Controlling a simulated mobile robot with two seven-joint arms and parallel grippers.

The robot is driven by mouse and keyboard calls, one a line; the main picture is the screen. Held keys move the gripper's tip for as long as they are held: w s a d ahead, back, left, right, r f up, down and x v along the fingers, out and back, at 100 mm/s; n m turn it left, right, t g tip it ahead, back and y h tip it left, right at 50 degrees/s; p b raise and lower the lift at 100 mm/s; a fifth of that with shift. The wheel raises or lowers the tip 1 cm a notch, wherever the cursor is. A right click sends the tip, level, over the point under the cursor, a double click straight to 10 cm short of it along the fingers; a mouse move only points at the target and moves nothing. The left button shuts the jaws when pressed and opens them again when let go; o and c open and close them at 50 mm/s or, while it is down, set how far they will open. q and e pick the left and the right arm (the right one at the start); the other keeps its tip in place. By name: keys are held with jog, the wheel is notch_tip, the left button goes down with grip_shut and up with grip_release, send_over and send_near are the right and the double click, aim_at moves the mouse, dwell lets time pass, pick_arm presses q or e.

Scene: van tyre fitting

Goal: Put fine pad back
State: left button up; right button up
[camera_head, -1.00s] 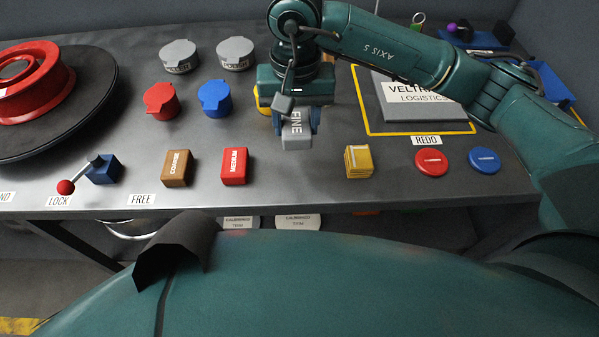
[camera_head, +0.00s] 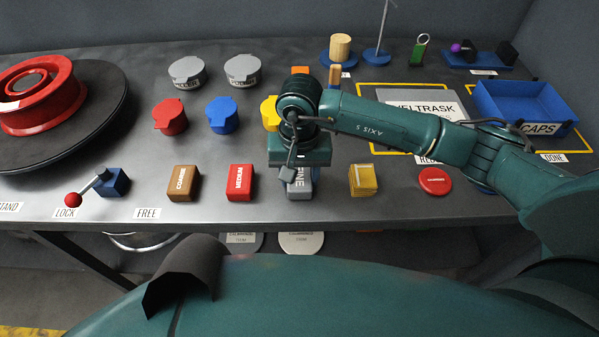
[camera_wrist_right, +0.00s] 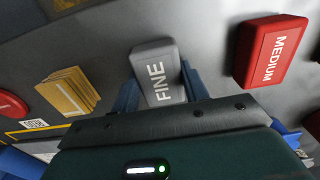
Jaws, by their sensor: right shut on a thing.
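The grey fine pad (camera_head: 299,189) is held in my right gripper (camera_head: 299,178), which points down over the bench. In the right wrist view the fine pad (camera_wrist_right: 157,72) sits between the two blue fingers of the right gripper (camera_wrist_right: 158,92), with its FINE label showing. The pad is in line with the red medium pad (camera_head: 240,182) and the brown coarse pad (camera_head: 183,183), to the right of both. It is at or just above the bench top; I cannot tell if it touches. My left gripper is out of view.
A yellow stack (camera_head: 363,180) is right of the fine pad, with a gap between. A red button (camera_head: 434,181) lies further right. Lidded pots, red (camera_head: 170,117), blue (camera_head: 222,115) and yellow (camera_head: 269,113), stand behind. A blue caps tray (camera_head: 520,104) is at the back right.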

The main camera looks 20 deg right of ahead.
aim_at(300, 177)
jog(key=shift+f, duration=0.2)
jog(key=o, duration=0.9)
jog(key=shift+r, duration=0.15)
jog(key=shift+r, duration=0.25)
notch_tip(300, 177, up, 12)
jog(key=shift+f+b, duration=0.15)
jog(key=shift+b, duration=0.45)
jog(key=shift+s, duration=0.1)
